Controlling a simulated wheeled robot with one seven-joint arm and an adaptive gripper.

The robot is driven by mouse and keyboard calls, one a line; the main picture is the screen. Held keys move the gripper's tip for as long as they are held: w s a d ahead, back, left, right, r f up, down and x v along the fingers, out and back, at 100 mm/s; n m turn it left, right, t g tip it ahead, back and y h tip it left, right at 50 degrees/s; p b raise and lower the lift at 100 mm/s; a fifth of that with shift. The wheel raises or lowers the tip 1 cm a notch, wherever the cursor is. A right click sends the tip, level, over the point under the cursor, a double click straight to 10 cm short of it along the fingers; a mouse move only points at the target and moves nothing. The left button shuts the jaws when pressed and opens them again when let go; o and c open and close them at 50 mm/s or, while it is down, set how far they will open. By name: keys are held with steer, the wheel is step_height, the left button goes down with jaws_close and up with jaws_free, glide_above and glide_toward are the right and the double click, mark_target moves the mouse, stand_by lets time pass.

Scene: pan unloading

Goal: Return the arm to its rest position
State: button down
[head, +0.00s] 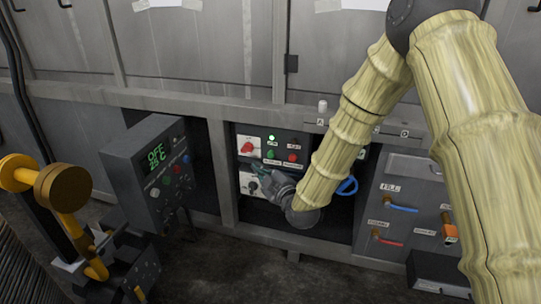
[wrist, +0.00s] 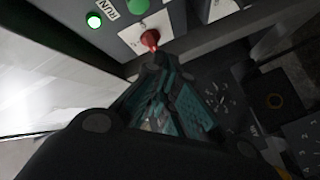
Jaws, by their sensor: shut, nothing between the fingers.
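My gripper (head: 260,180) is in front of the lower part of a control panel (head: 282,140) in the head view, with my wrist bent down in front of the dark recess. Its teal fingers (wrist: 160,88) are together and hold nothing in the wrist view. A red knob (wrist: 150,38) shows just beyond the fingertips; I cannot tell whether they touch it. A green button (wrist: 138,6) and a lit green lamp (wrist: 95,21) sit near it. My arm slants down from the upper right and hides part of the panel.
A grey box with a green display (head: 156,157) stands to the left, beside yellow pipework (head: 62,187). To the right are a blue handle (head: 348,186) and a grey drawer unit (head: 408,168). A frame post (head: 223,175) stands left of the panel. The floor (head: 235,265) in front looks clear.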

steer(key=s+d+f+m+g+h, duration=0.2)
steer(key=s+d+f+m, duration=0.15)
steer(key=s+f, duration=0.4)
steer(key=s+d+f+m+g+h, duration=0.1)
steer(key=s+d+f+m+g, duration=0.25)
steer(key=f, duration=0.75)
steer(key=s+d+f+m+g+h, duration=0.1)
steer(key=s+d+f+g+h, duration=0.1)
steer(key=s+d+f, duration=0.5)
steer(key=s+d+f+m+g+h, duration=0.1)
steer(key=s+d+f+m+g, duration=0.25)
steer(key=s, duration=0.65)
steer(key=s+d+f+m+g+h, duration=0.1)
steer(key=s+d+f+m+g, duration=0.3)
steer(key=s, duration=0.7)
steer(key=s+d+f+h, duration=0.15)
steer(key=s+f, duration=0.35)
steer(key=s, duration=0.5)
step_height(320, 180, up, 37)
steer(key=p, duration=3.6)
steer(key=shift+s+d+p, duration=0.25)
steer(key=shift+p, duration=0.15)
